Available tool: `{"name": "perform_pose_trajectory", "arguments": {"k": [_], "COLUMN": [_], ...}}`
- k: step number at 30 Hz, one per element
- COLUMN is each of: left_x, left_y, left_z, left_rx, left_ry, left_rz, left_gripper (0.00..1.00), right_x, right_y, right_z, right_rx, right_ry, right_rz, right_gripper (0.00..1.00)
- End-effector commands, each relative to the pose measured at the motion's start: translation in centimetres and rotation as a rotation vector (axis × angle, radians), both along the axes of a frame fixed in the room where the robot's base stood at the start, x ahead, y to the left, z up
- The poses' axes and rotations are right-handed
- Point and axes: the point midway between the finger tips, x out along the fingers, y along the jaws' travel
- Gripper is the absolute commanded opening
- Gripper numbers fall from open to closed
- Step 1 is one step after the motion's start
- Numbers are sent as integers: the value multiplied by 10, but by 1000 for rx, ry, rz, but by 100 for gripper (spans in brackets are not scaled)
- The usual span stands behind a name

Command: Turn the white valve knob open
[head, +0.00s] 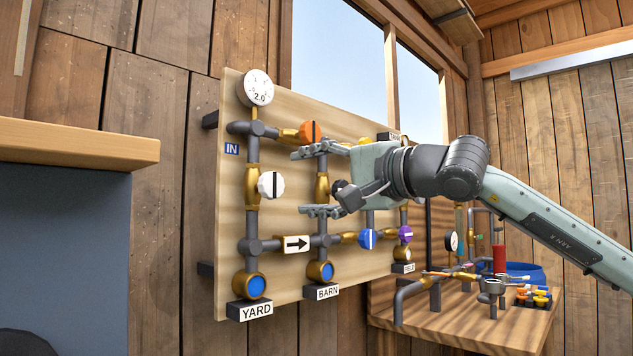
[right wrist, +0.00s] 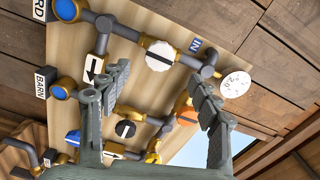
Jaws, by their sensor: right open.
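The white valve knob (head: 271,185) sits on a brass valve in the left vertical pipe of the board. A dark line crosses its face and runs upright, about along that pipe. The knob also shows in the right wrist view (right wrist: 159,55), at the upper middle between the fingers. My right gripper (head: 302,182) is open and empty, one finger above the other. Its fingertips point left at the knob and are a short way to the right of it, apart from it. In the right wrist view the two fingers (right wrist: 158,80) are spread wide. My left gripper is not in view.
The board (head: 285,265) carries pipes, a pressure gauge (head: 258,88), an orange knob (head: 310,132) close to the upper finger, a blue knob (head: 367,238) and a purple knob (head: 405,233). A wooden bench (head: 470,325) with fittings stands at right. A shelf (head: 75,145) juts in at left.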

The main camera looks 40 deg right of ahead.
Motion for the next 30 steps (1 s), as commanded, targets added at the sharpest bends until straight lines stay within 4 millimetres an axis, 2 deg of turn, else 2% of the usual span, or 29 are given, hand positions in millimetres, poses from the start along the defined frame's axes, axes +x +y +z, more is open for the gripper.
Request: {"name": "perform_pose_trajectory", "arguments": {"k": [7,30], "left_x": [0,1], "left_y": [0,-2], "left_z": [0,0], "left_rx": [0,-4], "left_ry": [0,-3], "left_rz": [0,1], "left_gripper": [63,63], "right_x": [-14,-14], "right_y": [-1,-1], "right_z": [0,0], "right_rx": [0,1], "right_ry": [1,-1], "right_rz": [-1,-1], "right_gripper": [63,63]}}
